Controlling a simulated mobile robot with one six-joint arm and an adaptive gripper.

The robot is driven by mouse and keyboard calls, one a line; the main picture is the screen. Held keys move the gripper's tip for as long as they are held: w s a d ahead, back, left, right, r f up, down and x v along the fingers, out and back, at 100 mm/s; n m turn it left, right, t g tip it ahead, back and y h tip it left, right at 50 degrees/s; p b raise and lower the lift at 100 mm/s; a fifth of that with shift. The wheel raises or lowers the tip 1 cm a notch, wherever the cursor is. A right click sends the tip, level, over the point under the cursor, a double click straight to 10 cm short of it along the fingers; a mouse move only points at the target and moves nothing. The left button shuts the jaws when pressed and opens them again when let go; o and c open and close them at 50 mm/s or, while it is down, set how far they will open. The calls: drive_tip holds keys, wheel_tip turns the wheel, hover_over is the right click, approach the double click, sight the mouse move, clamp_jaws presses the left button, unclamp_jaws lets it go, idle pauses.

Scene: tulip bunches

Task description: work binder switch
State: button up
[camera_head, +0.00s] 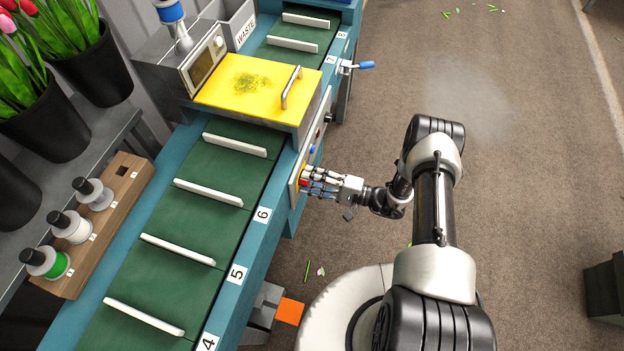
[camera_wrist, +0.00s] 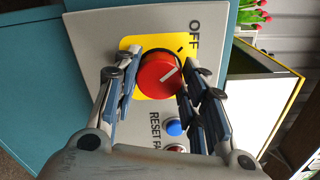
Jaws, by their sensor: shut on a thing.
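In the head view my gripper (camera_head: 305,182) reaches the panel on the side of the binder (camera_head: 240,98), which has a yellow lid. The fingers hide most of the knob there.
Below the knob are a blue button marked RESET (camera_wrist: 173,128) and a red button (camera_wrist: 174,149). A blue-handled lever (camera_head: 366,65) sticks out farther along the conveyor (camera_head: 200,190). A spool rack (camera_head: 125,185) stands left.

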drive_tip(key=shift+n, duration=0.7)
drive_tip(key=o, duration=1.1)
drive_tip(key=shift+c, duration=0.2)
drive_tip(key=v, duration=1.2)
